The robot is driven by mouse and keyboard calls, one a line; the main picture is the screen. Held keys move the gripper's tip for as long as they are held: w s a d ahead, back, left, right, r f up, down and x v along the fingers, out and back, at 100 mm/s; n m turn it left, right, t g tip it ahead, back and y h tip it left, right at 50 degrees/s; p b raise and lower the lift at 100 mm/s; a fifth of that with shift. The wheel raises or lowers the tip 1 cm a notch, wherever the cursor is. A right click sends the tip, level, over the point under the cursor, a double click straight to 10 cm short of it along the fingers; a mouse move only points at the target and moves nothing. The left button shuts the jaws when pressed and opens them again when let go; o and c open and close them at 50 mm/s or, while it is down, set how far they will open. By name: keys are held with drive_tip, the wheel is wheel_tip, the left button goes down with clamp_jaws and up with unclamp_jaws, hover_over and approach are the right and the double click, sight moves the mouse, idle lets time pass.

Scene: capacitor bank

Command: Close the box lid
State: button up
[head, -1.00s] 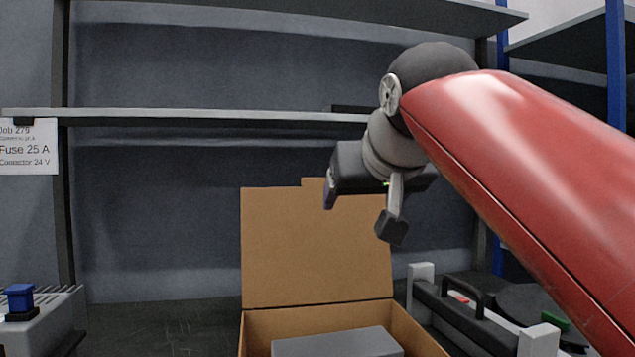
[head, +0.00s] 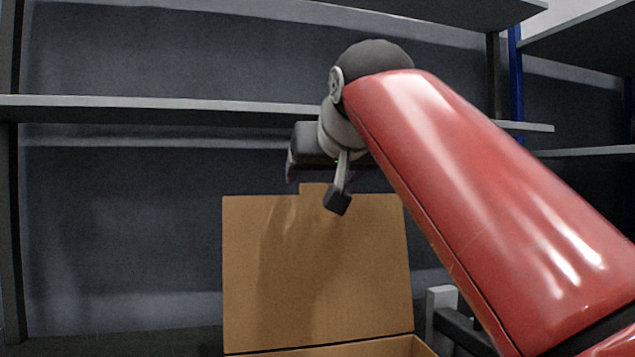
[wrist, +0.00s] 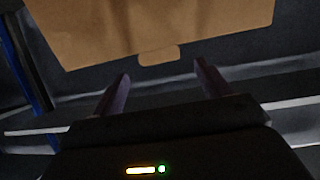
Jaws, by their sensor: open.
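The cardboard box (head: 345,350) shows only its top edge at the bottom of the head view. Its lid (head: 315,280) stands upright at the back, open, with a small tab (head: 313,189) on its top edge. My gripper (head: 318,165) is above the lid's top edge in the head view, partly hidden by my wrist. In the wrist view my gripper (wrist: 160,86) has its two fingers spread with nothing between them. The lid (wrist: 155,25) fills the top of that view, its tab (wrist: 158,55) lying just beyond the fingertips, apparently apart from them.
A grey shelf (head: 170,108) runs behind the lid at about my gripper's height. A grey-white bracket-like object (head: 440,300) stands right of the box. The wall left of the lid has free space in front.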

sight(317, 184)
drive_tip(key=shift+x, duration=1.9)
drive_tip(key=c, duration=1.4)
